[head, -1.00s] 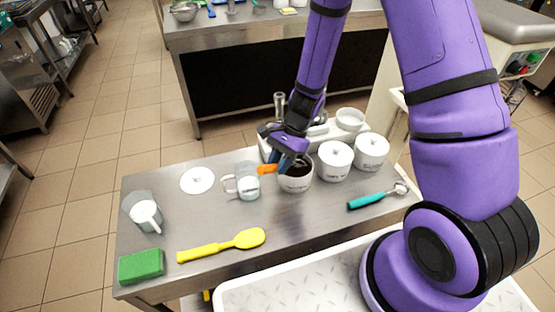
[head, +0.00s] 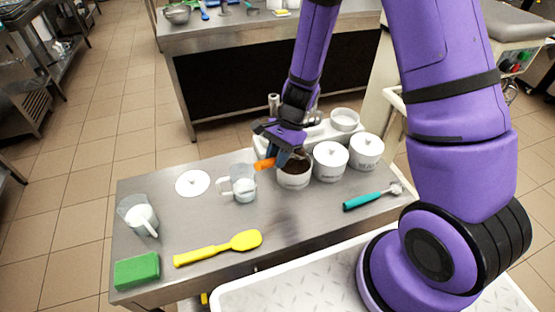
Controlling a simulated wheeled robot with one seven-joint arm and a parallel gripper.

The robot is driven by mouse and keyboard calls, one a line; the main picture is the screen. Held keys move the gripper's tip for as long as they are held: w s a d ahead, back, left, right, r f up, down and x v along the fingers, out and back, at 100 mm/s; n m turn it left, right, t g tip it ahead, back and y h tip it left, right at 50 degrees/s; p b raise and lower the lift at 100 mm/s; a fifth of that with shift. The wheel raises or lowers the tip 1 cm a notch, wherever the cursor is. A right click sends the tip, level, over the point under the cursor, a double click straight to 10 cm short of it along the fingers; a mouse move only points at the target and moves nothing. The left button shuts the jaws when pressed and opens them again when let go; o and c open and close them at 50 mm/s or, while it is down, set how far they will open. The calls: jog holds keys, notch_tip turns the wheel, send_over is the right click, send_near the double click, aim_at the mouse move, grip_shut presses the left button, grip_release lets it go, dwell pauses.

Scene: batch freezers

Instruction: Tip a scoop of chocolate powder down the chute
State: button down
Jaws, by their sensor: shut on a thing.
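My gripper (head: 281,156) is shut on an orange-handled tool (head: 264,164), likely a scoop, at the left rim of an open white jar (head: 294,181). Dark brown powder (head: 298,166) shows inside this jar. The tool's bowl end is hidden behind the fingers and rim, so I cannot tell whether it holds powder. A flat white lid (head: 193,183) lies on the steel table to the left. I cannot make out the chute in this view.
Two lidded white jars (head: 331,164) stand right of the open one. A clear jug (head: 240,187) stands left of it. A teal-handled scoop (head: 372,196), yellow spatula (head: 220,248), green sponge (head: 137,270) and another clear jug (head: 138,215) sit on the steel table (head: 290,225).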

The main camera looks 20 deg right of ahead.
aim_at(269, 160)
jog(key=shift+a+r, duration=0.1)
jog(key=shift+r, duration=0.7)
jog(key=shift+s+a+r, duration=0.15)
jog(key=shift+s+a+r+t+h, duration=0.1)
jog(key=shift+s+a+t+h, duration=0.15)
jog(key=shift+a+t+h, duration=0.4)
jog(key=shift+s+a+t+h, duration=0.25)
jog(key=shift+h, duration=0.7)
